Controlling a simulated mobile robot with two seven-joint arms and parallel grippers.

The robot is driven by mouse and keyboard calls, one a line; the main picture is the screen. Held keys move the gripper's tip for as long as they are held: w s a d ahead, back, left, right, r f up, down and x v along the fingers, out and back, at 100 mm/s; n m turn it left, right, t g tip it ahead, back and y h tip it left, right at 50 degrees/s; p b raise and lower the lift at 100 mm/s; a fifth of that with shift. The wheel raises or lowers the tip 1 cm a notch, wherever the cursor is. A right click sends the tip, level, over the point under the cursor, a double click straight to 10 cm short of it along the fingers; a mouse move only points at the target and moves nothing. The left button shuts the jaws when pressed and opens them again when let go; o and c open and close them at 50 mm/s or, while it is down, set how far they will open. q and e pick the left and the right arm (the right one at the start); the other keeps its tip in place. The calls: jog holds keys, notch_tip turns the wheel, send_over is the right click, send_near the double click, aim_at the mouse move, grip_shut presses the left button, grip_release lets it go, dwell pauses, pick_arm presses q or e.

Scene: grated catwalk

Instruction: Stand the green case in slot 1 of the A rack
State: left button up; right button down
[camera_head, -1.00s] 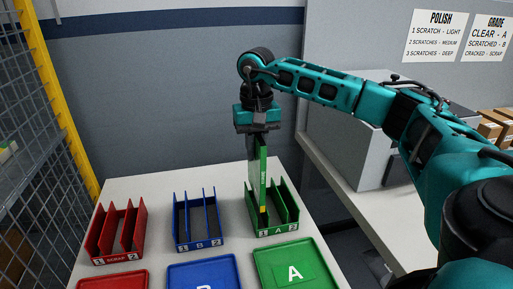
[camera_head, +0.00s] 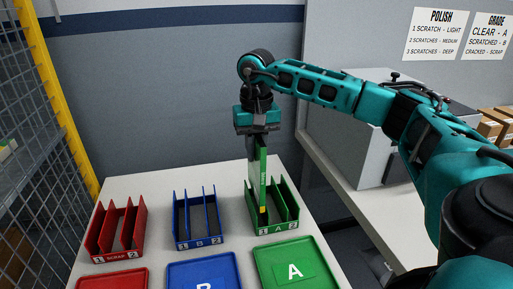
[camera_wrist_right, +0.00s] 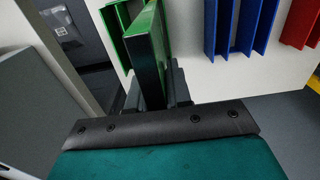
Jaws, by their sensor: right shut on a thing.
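The green case (camera_head: 263,181) is upright, held from above by my right gripper (camera_head: 257,139). The case also shows between the fingers in the right wrist view (camera_wrist_right: 148,55). The green A rack (camera_head: 287,208) stands on the table, with slot 1 on its left and slot 2 on its right. The case's lower end is at slot 1, in front of or inside it; how deep it sits I cannot tell. The right gripper (camera_wrist_right: 160,90) is shut on the case's upper end. My left gripper is out of view.
The blue B rack (camera_head: 196,219) and red scrap rack (camera_head: 123,232) stand to the left on the white table (camera_head: 160,185). Green (camera_head: 296,266), blue (camera_head: 205,273) and red (camera_head: 112,279) trays lie in front. A yellow post (camera_head: 70,110) and mesh fence are at far left.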

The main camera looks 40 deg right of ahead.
jog(key=shift+f+b, duration=0.7)
jog(key=shift+f, duration=0.55)
jog(key=shift+f+b, duration=1.4)
jog(key=shift+f, duration=0.9)
jog(key=c, duration=0.6)
grip_release()
jog(key=shift+o, duration=0.2)
